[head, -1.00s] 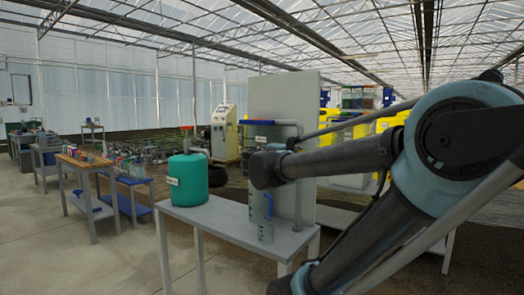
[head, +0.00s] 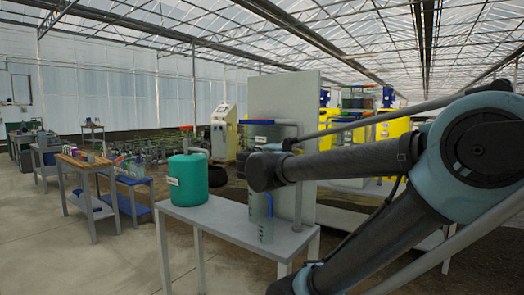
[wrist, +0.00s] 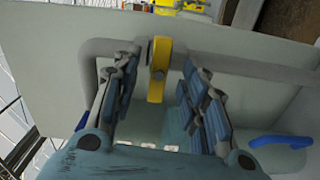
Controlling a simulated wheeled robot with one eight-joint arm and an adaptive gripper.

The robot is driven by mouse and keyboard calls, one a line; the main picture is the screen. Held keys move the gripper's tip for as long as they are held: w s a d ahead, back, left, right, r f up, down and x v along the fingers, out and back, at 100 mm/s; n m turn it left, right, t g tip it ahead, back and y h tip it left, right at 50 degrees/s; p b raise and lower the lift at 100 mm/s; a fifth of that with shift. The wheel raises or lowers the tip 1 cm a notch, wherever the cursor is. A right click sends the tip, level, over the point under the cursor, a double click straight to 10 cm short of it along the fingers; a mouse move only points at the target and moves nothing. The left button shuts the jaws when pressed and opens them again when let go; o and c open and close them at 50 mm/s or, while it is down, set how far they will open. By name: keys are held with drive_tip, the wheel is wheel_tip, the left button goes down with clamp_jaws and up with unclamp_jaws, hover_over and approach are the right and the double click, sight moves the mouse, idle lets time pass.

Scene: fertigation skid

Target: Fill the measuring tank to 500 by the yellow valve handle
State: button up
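The yellow valve handle (wrist: 156,70) hangs from a grey pipe in the wrist view, upright in the picture. My gripper (wrist: 160,68) is open, with one blue-padded finger on each side of the handle. A gap shows on both sides, and I see no clear contact. The measuring tank (head: 265,228) is a clear, bluish cylinder standing on the bench in the head view. My arm hides its upper part, and its level and scale cannot be read. The yellow handle and my fingers are hidden in the head view.
A green tank (head: 188,182) stands left on the grey bench (head: 222,222). A pale upright panel (head: 290,95) rises behind the pipework. A blue handle (wrist: 280,142) lies right of my gripper in the wrist view. Open floor (head: 120,265) lies to the left.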

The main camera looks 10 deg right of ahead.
drive_tip(key=v, duration=0.4)
drive_tip(key=shift+s+a, duration=0.15)
idle(1.2)
drive_tip(key=s+d+f+m+g+y, duration=0.1)
drive_tip(key=s+d+f+g, duration=0.15)
drive_tip(key=f, duration=0.45)
drive_tip(key=s+d+f+m+g+y, duration=0.1)
drive_tip(key=s+f+m+g+y, duration=0.2)
drive_tip(key=f, duration=0.4)
drive_tip(key=s+d+f+g, duration=0.2)
drive_tip(key=s+f, duration=0.2)
drive_tip(key=f, duration=0.3)
drive_tip(key=s+a+f+m+g+y, duration=0.3)
drive_tip(key=s+a+f+y, duration=0.5)
drive_tip(key=f, duration=0.5)
drive_tip(key=shift+s+a+m+y, duration=0.25)
drive_tip(key=shift+a+m+y, duration=0.15)
drive_tip(key=shift+a, duration=0.45)
